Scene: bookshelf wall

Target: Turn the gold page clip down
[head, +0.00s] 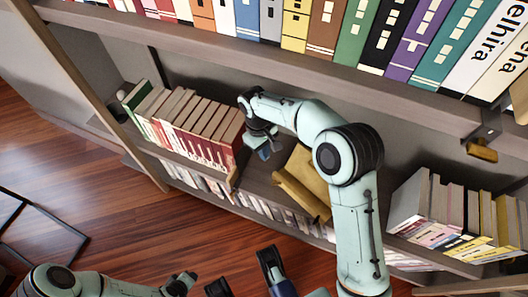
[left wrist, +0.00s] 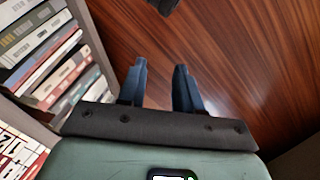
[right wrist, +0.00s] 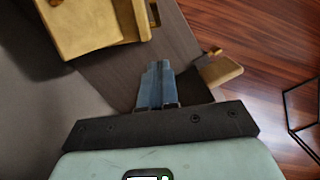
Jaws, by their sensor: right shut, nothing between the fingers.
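A gold piece (right wrist: 220,70) sits on a grey mount at the shelf edge in the right wrist view, right of my right gripper (right wrist: 157,68). A similar gold piece (head: 481,150) hangs from a bracket under the upper shelf at the right of the head view. I cannot tell which is the page clip. My right gripper (head: 263,147) is shut and empty over the middle shelf, touching neither gold piece. A larger gold block (head: 302,182) lies beside it; it also shows in the right wrist view (right wrist: 95,22). My left gripper (left wrist: 160,85) is open and empty above the floor.
Leaning books (head: 185,122) stand on the middle shelf, left of my right gripper. More books (head: 455,222) stand lower right, and a row (head: 350,30) fills the upper shelf. My right arm hides part of the shelf. The wooden floor (head: 100,210) is open at left.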

